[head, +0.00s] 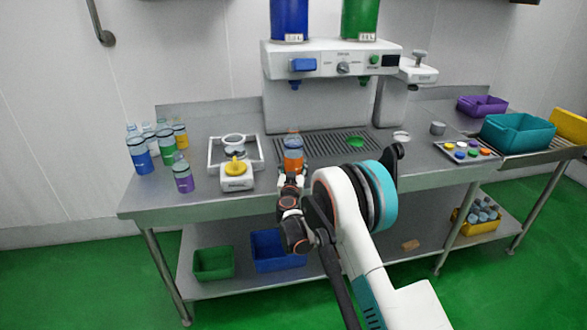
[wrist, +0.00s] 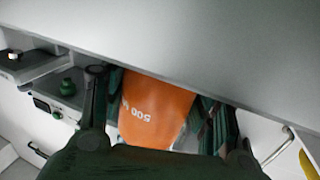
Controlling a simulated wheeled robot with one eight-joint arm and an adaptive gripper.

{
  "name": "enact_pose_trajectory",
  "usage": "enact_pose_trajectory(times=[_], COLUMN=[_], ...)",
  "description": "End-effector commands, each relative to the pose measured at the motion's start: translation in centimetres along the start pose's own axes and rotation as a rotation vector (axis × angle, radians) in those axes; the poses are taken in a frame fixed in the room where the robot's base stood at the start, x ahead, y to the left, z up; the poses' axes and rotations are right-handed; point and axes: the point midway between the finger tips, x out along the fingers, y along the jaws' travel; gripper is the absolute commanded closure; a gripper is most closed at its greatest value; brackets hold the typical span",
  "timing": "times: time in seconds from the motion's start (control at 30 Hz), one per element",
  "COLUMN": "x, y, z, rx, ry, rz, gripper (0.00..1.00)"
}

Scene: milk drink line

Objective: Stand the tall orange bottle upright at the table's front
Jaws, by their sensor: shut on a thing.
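The tall orange bottle (head: 293,158) is upright in the head view, near the table's front edge. I cannot tell whether its base touches the table top. My gripper (head: 291,178) is at the bottle's lower part, on the near side. In the wrist view the orange bottle (wrist: 155,108) fills the space between my gripper's fingers (wrist: 160,125), with "500" printed on it, upside down. My gripper is shut on the bottle. The bottle's lower end is hidden by the gripper in the head view.
A yellow-topped white device (head: 236,178) and a purple bottle (head: 183,178) stand to the left. Several other bottles (head: 140,155) are behind them. The drip tray (head: 325,146) of the dispenser lies behind. The table front (head: 420,176) to the right is clear.

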Motion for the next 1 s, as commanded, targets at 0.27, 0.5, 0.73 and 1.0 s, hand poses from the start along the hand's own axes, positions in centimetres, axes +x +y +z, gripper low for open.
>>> enact_pose_trajectory(times=[0.27,0.5,0.73,1.0], x=[0.00,0.00,0.00,0.00], y=[0.00,0.00,0.00,0.00], z=[0.20,0.20,0.21,0.21], rx=[0.000,0.000,0.000,0.000], ry=[0.000,0.000,0.000,0.000], rz=[0.000,0.000,0.000,0.000], gripper=[0.66,0.21,0.21,0.01])
